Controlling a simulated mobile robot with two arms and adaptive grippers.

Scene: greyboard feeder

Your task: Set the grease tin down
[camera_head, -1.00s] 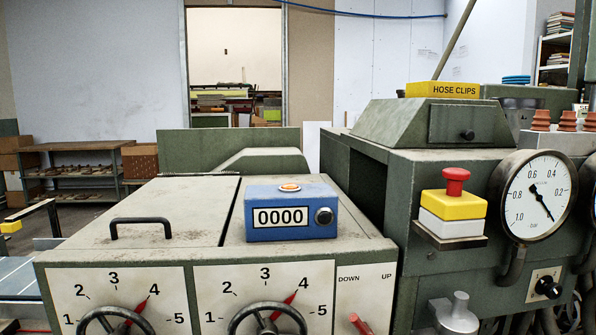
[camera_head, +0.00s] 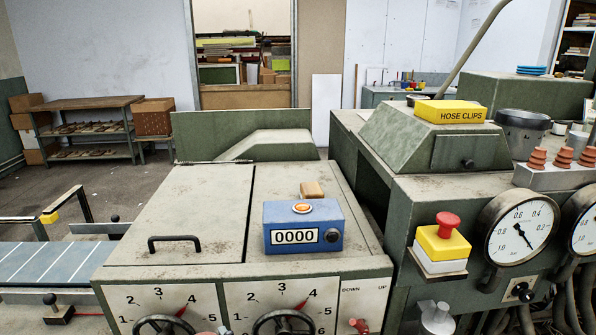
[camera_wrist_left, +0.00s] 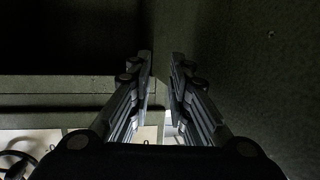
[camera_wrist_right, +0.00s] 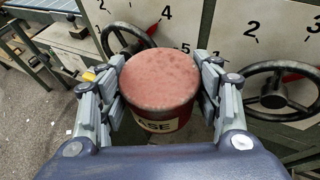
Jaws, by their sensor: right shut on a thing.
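The grease tin (camera_wrist_right: 160,85) shows in the right wrist view, with a dull red lid and a partly hidden label ending in "ASE". My right gripper (camera_wrist_right: 160,88) is shut on it, one finger on each side. It holds the tin in front of the machine's dial panel, above the floor. My left gripper (camera_wrist_left: 162,58) is in a dark space beside a green panel. Its fingers are apart with nothing between them. Neither gripper can be made out clearly in the head view.
The machine top (camera_head: 200,205) carries a black handle (camera_head: 175,243), a blue counter box (camera_head: 303,228) and a small tan block (camera_head: 312,189). A yellow hose clips box (camera_head: 449,112) lies on the right housing. A conveyor (camera_head: 55,265) is at left. Handwheels (camera_wrist_right: 275,88) project near the tin.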

